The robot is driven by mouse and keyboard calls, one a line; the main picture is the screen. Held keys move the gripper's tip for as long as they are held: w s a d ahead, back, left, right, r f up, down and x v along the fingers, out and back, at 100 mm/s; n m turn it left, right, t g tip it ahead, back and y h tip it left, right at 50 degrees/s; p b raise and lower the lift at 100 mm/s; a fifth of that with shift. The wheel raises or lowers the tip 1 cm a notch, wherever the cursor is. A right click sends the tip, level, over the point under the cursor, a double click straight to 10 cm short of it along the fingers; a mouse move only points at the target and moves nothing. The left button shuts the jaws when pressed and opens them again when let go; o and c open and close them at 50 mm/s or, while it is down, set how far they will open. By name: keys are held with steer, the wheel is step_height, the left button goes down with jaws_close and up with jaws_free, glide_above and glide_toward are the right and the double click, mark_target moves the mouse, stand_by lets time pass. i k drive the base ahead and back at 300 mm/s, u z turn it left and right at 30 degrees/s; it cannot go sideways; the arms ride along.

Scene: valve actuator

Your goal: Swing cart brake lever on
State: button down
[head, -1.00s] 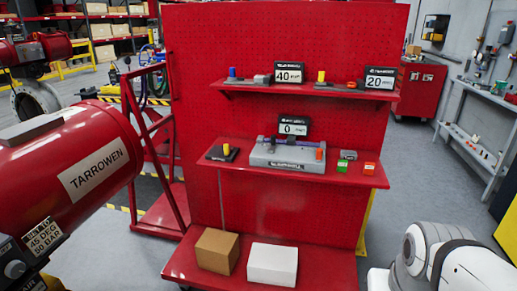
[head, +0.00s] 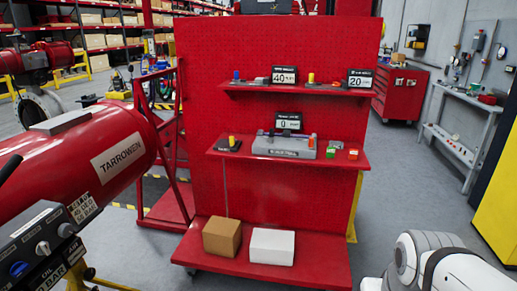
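The red cart (head: 262,196) stands ahead in the head view, with a tall perforated back panel, two upper shelves and a low base deck. A small dark caster (head: 192,271) shows under the deck's left front corner. I cannot make out a brake lever on the cart; the underside and the wheels are mostly hidden. A white and grey part of my arm shows at the lower right, to the right of the deck and apart from it. My gripper is not in view.
A red TARROWEN actuator (head: 85,170) with a control box (head: 42,245) fills the left side. A cardboard box (head: 222,237) and a white box (head: 272,247) sit on the deck. Gauges and small parts are on the shelves. Grey floor (head: 395,200) is clear right of the cart.

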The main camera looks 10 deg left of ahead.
mark_target(233, 141)
steer(key=k, duration=0.6)
steer(key=u, duration=0.45)
steer(key=i, duration=0.55)
steer(key=u, duration=0.5)
steer(key=i, duration=1.55)
steer(key=z, duration=0.9)
